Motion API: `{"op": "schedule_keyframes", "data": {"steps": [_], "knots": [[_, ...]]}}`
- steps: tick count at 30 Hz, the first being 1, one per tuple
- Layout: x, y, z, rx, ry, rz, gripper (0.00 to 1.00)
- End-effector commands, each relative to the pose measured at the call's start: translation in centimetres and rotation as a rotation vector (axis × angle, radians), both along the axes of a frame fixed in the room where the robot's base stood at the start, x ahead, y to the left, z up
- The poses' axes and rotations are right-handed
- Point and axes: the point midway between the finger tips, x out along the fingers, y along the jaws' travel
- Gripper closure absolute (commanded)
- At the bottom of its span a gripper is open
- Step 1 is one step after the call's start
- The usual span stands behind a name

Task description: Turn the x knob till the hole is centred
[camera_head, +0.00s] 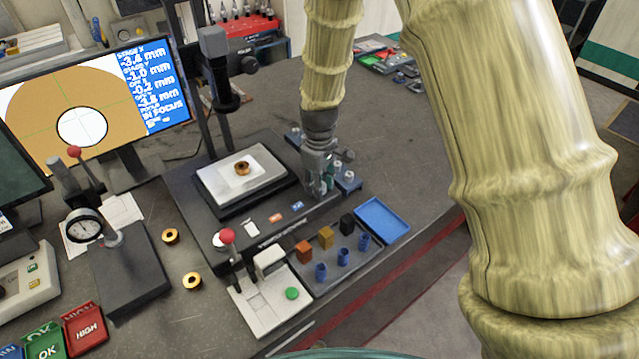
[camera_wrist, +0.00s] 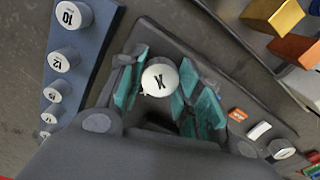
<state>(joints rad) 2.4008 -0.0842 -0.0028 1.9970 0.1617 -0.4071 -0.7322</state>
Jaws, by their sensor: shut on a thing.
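My gripper (camera_head: 326,182) reaches down at the right side of the microscope base. In the wrist view its teal-padded fingers (camera_wrist: 160,88) are shut on the white knob marked X (camera_wrist: 160,77), one on each side. In the head view the fingers mostly hide this knob. A brass ring (camera_head: 242,168) lies on the pale stage plate (camera_head: 222,188) under the microscope (camera_head: 226,98). The monitor (camera_head: 30,150) shows a tan disc with a white round hole (camera_head: 82,127) and thin crosshair lines. Its blue panel (camera_head: 148,85) seems to read stage X -3.4 mm and IN FOCUS.
A blue rack with numbered white pegs (camera_wrist: 62,60) stands close beside my fingers. Coloured blocks (camera_head: 326,237), blue cups (camera_head: 343,257) and a blue tray (camera_head: 383,220) lie in front. A red-knobbed lever (camera_head: 228,236) rises at the near left.

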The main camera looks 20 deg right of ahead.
Motion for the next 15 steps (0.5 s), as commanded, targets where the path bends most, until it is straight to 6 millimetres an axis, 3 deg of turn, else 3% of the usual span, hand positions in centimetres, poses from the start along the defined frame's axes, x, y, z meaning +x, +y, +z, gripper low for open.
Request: {"op": "schedule_keyframes", "data": {"steps": [11, 12, 15], "knots": [[0.04, -0.05, 0.04, 0.0, -0.001, -0.033, 0.9], [0.04, -0.05, 0.04, 0.0, -0.001, -0.033, 0.6], [0.04, -0.03, 0.03, 0.0, -0.001, -0.033, 0.44]]}}
